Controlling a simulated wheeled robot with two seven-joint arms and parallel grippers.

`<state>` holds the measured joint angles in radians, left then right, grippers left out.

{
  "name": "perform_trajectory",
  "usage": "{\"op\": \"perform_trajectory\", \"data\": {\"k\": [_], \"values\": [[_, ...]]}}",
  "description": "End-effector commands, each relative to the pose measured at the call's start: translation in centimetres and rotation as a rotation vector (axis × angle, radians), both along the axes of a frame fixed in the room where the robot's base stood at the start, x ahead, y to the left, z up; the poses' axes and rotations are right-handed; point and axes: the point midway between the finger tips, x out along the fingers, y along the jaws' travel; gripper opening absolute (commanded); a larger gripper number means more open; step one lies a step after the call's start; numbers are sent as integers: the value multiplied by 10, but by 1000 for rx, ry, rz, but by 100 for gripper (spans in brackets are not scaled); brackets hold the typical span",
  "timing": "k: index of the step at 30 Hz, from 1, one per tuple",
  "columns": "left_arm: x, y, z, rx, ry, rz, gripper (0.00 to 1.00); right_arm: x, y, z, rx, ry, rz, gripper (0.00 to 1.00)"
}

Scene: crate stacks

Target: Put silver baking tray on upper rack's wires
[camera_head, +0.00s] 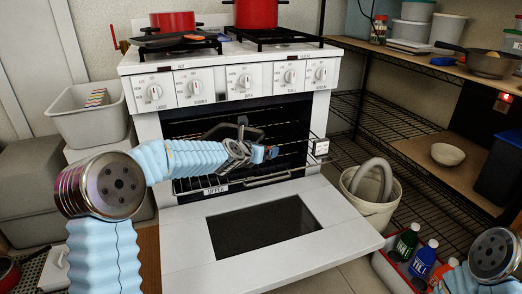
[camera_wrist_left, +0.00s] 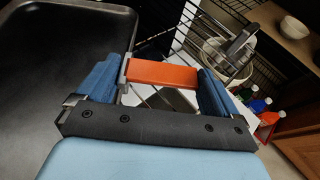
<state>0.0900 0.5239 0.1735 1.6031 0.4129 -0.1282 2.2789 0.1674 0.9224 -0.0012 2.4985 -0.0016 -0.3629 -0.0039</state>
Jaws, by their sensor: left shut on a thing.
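My left gripper (camera_head: 262,153) is inside the oven mouth, above the upper rack. In the left wrist view its two blue fingers (camera_wrist_left: 160,85) are closed on an orange bar (camera_wrist_left: 162,74). A wide, flat, dark-looking tray (camera_wrist_left: 60,60) with a raised rim lies to the left, close beside the left finger. I cannot tell whether the bar is part of it, or whether it is the silver tray in shade. The upper rack (camera_head: 215,189), labelled UPPER, shows its front wires below my gripper. My right gripper is out of frame; only my right arm shows at the lower right.
The oven door (camera_head: 290,250) hangs open in front. Red pots (camera_head: 256,12) stand on the stove top. A white bucket (camera_head: 370,210) stands right of the door, near a red crate of bottles (camera_head: 405,275). Wire shelving (camera_head: 400,120) fills the right. A grey bin (camera_head: 88,115) is at left.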

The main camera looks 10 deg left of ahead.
Motion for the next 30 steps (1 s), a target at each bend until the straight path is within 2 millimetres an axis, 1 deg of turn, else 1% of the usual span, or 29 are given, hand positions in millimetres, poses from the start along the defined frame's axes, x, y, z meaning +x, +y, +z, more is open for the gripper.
{"op": "perform_trajectory", "data": {"k": [3,6,9,11,17,18,26,29,30], "values": [[12,-4,2,2,-2,-2,41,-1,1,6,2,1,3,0],[11,-2,-22,1,3,0,41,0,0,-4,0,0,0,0],[12,-2,-32,0,0,1,41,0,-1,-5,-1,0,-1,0],[11,-2,-35,2,-1,-1,41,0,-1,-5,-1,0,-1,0],[11,-2,-35,1,-1,0,41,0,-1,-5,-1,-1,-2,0],[11,-3,-36,-1,1,-1,100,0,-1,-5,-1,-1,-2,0],[9,-2,-35,-1,0,-1,100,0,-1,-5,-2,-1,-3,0],[1,0,-31,-1,-1,0,100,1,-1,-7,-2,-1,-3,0],[-5,2,-29,-1,-2,1,100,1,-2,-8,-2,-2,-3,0]]}}
